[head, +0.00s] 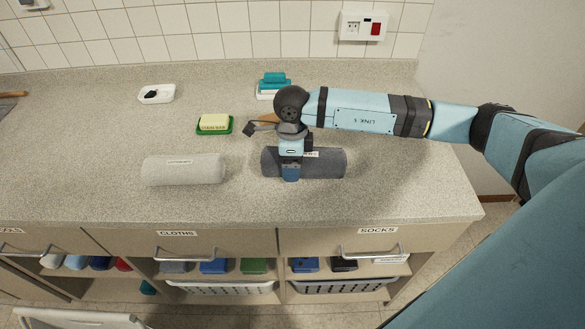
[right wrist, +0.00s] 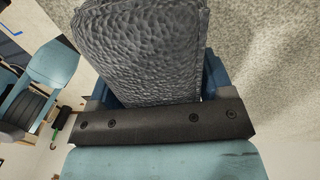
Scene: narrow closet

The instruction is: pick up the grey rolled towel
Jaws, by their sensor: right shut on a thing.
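The dark grey rolled towel (head: 328,164) lies across the right part of the counter, with a small label on top. My right gripper (head: 291,172) comes down over its middle and is shut on it. In the right wrist view the towel's textured grey surface (right wrist: 145,50) fills the space between the blue fingers. The towel appears to be at counter level; I cannot tell whether it is lifted. A second, pale rolled towel (head: 184,170) lies to its left, apart from it. My left gripper is not in view.
A yellow block on a green dish (head: 214,124), a white dish with a black item (head: 156,94) and a stack of teal and white items (head: 273,86) stand behind. The counter (head: 80,130) is mostly clear at left. Drawers and open shelves with baskets are below its front edge.

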